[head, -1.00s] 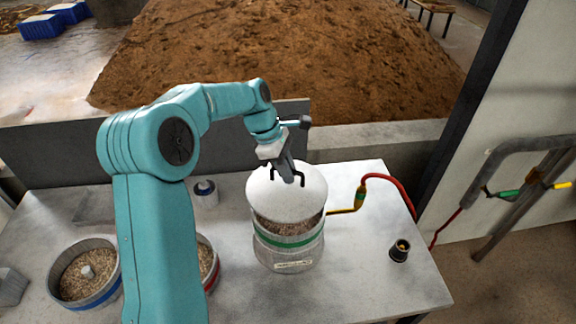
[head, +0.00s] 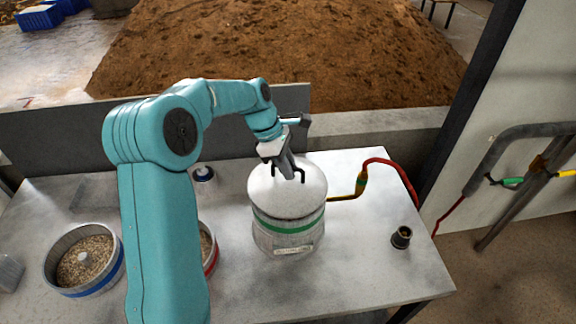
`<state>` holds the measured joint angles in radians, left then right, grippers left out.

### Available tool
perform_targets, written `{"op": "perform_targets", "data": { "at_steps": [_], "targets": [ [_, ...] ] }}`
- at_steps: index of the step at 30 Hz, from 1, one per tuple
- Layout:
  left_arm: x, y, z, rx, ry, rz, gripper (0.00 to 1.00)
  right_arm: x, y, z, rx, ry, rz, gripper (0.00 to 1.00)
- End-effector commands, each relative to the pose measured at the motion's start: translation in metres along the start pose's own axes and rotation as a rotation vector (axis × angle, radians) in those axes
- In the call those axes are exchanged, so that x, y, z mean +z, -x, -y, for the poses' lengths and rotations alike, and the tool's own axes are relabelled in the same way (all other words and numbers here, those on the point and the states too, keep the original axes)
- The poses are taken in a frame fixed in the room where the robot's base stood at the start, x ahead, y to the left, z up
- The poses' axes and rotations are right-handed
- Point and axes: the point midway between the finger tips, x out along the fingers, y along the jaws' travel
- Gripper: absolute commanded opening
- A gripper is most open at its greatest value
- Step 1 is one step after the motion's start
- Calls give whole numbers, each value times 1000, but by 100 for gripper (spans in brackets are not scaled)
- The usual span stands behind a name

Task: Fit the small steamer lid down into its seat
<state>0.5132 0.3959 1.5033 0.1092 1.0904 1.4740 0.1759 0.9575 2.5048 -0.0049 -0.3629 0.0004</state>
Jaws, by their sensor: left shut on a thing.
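The small steamer lid (head: 275,199) is a round white-grey disc with a dark bar handle. It lies over the top of the steamer (head: 288,239), a round metal pot with a green band. The lid looks nearly level and covers the opening, so the grain inside is hidden. I cannot tell whether its rim is fully seated. My left gripper (head: 288,174) is shut on the lid's handle from above. My right gripper is not in view.
A blue-banded pot of grain (head: 117,268) stands at the left, and a red-banded pot (head: 211,262) is partly behind my arm. A small dark fitting (head: 401,238) stands at the right. A red hose (head: 398,172) runs behind. The table (head: 345,275) is clear at front right.

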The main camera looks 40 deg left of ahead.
Motion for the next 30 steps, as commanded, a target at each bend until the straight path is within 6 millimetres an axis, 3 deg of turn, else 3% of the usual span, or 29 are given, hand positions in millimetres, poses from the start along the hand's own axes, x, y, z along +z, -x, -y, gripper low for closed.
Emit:
{"op": "perform_targets", "data": {
  "at_steps": [30],
  "targets": [
    [-2,-6,-1,2,0,5,0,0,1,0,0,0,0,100]
  ]
}}
